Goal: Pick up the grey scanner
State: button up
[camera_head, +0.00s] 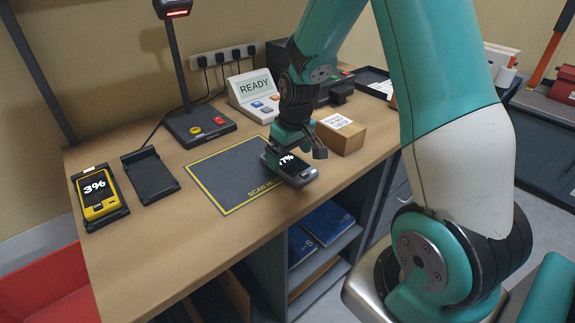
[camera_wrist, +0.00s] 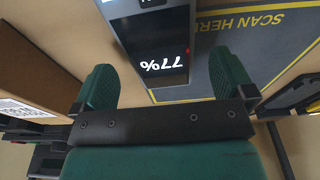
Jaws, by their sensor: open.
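The grey scanner (camera_head: 301,174) lies on the bench at the right edge of the dark scan mat (camera_head: 222,178). Its screen reads 77% in the wrist view (camera_wrist: 160,38). My gripper (camera_head: 298,143) is directly above it, pointing down, and partly hides it in the head view. In the wrist view my gripper (camera_wrist: 163,80) is open, with one green finger on each side of the scanner's near end and a visible gap on both sides. Nothing is held.
A cardboard box (camera_head: 341,134) stands close to the right of my gripper. A scan stand (camera_head: 198,125) and a READY display (camera_head: 254,90) stand behind.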

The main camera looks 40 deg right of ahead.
aim_at(288, 166)
jog(key=shift+w+f, duration=0.2)
jog(key=shift+f, duration=1.2)
jog(key=c, duration=1)
